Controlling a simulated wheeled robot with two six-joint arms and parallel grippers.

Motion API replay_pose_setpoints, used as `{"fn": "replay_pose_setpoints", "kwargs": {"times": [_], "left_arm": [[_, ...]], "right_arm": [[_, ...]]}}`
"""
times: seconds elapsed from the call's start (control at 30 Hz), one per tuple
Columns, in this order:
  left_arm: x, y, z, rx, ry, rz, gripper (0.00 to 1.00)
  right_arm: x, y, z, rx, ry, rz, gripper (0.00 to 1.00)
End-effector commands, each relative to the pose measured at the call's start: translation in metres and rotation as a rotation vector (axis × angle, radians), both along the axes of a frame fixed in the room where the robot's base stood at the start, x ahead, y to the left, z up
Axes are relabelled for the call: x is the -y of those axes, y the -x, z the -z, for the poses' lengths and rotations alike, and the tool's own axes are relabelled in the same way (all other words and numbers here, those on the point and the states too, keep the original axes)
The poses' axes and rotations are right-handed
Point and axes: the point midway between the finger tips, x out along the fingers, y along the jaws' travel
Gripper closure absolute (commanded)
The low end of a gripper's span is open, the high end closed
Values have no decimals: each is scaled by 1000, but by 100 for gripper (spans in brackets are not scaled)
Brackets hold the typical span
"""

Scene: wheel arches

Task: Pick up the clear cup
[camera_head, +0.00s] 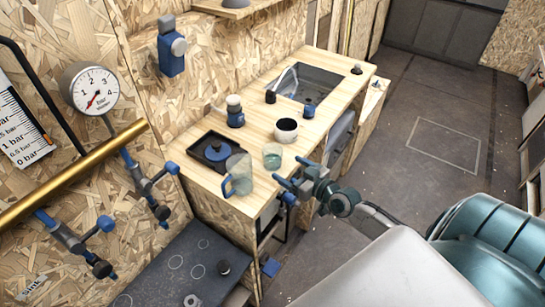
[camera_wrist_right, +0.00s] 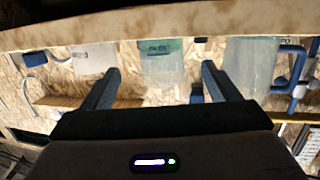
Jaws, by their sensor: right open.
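The clear cup (camera_head: 272,155), a greenish see-through tumbler, stands upright on the wooden counter near its front edge. My right gripper (camera_head: 288,170) is open and empty, just in front of the cup at the counter's edge. In the right wrist view the cup (camera_wrist_right: 162,60) shows upside down between the two spread fingers, with a visible gap on each side. I cannot tell whether the fingertips reach around it. My left gripper is not in view.
A clear jug with a blue handle (camera_head: 238,175) stands left of the cup. A white mug (camera_head: 286,130) with dark inside stands behind it. A dark hob (camera_head: 175,272) lies lower left.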

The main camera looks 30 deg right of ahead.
Motion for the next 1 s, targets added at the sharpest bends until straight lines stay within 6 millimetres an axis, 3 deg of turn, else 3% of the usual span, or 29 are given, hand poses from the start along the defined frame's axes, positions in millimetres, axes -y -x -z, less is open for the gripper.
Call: {"fn": "replay_pose_setpoints", "kwargs": {"times": [0.17,0.37,0.5,0.7,1.0], "left_arm": [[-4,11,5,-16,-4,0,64],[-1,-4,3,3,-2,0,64],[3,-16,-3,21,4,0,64],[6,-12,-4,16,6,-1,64],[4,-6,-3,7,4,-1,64]], "right_arm": [[-4,-22,4,1,-1,1,18],[-8,-33,4,1,-2,1,18],[-14,-52,4,1,-5,2,18],[-19,-74,10,0,-2,1,18],[-19,-77,11,-1,0,-1,20]]}}
